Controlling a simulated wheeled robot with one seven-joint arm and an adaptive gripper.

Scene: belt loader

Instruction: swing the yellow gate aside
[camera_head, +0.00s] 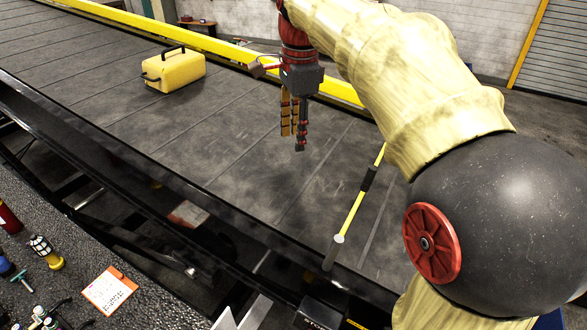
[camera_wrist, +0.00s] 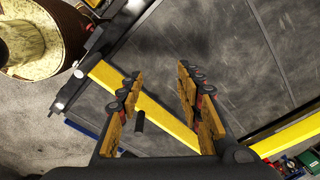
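The yellow gate (camera_head: 352,215) is a thin bar with a dark grip section. It runs from a post at the belt's near edge across the belt, and my arm hides its far part. In the wrist view the gate (camera_wrist: 165,122) looks like a diagonal yellow bar passing behind the fingers, with a short black peg on it. My gripper (camera_head: 293,142) hangs fingers-down above the belt, left of the gate and apart from it. In the wrist view my gripper (camera_wrist: 160,72) has its fingers spread, with nothing held.
A yellow case (camera_head: 174,70) with a black handle stands on the dark belt (camera_head: 240,150), far left of my gripper. A yellow rail (camera_head: 225,47) lines the belt's far side. A paper sheet (camera_head: 109,290) and small items lie at lower left. The belt between case and gripper is clear.

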